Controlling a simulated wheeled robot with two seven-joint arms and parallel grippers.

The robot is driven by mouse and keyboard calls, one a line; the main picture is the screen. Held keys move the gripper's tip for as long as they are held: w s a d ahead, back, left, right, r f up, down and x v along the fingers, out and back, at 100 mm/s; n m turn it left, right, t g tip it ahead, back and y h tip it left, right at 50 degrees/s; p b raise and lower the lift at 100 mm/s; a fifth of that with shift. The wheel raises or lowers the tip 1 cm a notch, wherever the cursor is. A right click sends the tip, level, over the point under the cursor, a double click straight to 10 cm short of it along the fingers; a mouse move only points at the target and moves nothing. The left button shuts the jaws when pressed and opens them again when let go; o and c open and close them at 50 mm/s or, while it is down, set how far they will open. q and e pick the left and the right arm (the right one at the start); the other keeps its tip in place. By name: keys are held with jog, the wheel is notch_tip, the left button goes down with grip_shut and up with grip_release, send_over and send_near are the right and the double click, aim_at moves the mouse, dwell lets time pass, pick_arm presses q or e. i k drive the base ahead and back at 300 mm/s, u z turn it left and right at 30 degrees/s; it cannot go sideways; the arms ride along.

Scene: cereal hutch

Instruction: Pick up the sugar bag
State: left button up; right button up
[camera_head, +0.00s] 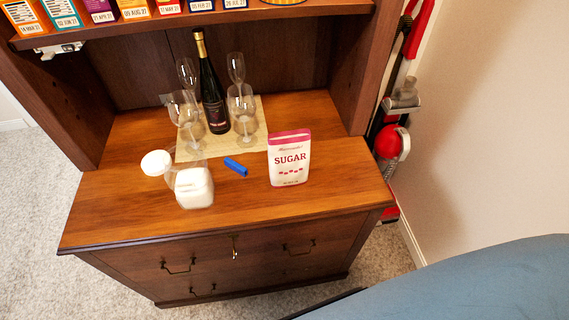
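The sugar bag (289,160) stands upright on the wooden hutch counter (240,208), right of its middle. Neither my left nor my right gripper shows in the head view.
Left of the bag are a blue clip-like item (235,167) and a jar of white contents (194,188) with a white lid (156,163) beside it. Behind, a dark bottle (211,90) and several glasses stand on a mat (255,143). A shelf of boxes (135,8) overhangs.

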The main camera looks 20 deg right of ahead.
aim_at(289, 151)
jog(key=k, duration=1)
jog(key=u, duration=0.75)
jog(key=i, duration=1.6)
jog(key=z, duration=1.4)
